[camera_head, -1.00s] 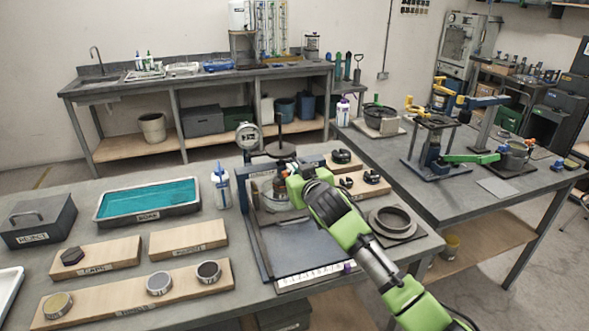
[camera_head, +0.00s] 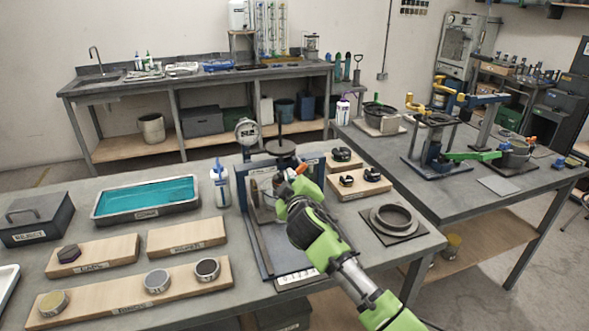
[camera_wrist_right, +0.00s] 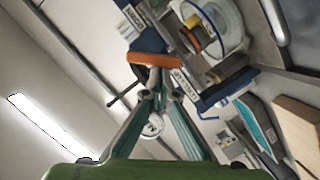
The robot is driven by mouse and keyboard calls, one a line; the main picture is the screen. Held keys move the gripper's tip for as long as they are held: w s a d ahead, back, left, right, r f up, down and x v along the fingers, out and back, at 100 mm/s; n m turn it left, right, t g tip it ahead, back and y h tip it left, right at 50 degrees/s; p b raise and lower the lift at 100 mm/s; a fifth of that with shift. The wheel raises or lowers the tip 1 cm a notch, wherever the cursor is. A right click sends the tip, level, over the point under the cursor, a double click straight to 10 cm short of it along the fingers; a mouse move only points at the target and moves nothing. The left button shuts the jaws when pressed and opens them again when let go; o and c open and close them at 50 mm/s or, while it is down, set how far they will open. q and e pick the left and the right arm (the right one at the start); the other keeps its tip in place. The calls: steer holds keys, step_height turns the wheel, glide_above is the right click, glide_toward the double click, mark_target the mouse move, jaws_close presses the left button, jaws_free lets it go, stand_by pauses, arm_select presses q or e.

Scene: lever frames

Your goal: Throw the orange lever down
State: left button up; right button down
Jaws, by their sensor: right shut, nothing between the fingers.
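The orange lever (camera_head: 302,168) shows as a small tip at the blue-framed apparatus (camera_head: 248,205) on the near table. In the right wrist view the orange lever (camera_wrist_right: 155,61) lies across, just beyond my fingertips, close to or touching them; I cannot tell which. My right gripper (camera_head: 281,186) is in front of the apparatus, by the lever, and hides part of it. In the right wrist view its teal fingers (camera_wrist_right: 158,84) come together at the tips, with nothing between them. My left gripper is not in view.
A round dial gauge (camera_head: 247,131) and a dark disc (camera_head: 281,147) stand at the apparatus.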

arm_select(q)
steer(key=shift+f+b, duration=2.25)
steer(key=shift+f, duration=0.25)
arm_select(e)
steer(key=shift+w+d+f+n+t+h, duration=0.15)
steer(key=shift+d+f+n+t, duration=0.3)
steer(key=shift+n, duration=0.9)
steer(key=shift+w+d+f+n+t+h, duration=0.15)
steer(key=shift+f+n, duration=0.4)
steer(key=shift+n, duration=0.75)
steer(key=shift+d+f+n+t+h, duration=0.25)
steer(key=shift+f+n+t, duration=0.2)
steer(key=shift+n, duration=0.9)
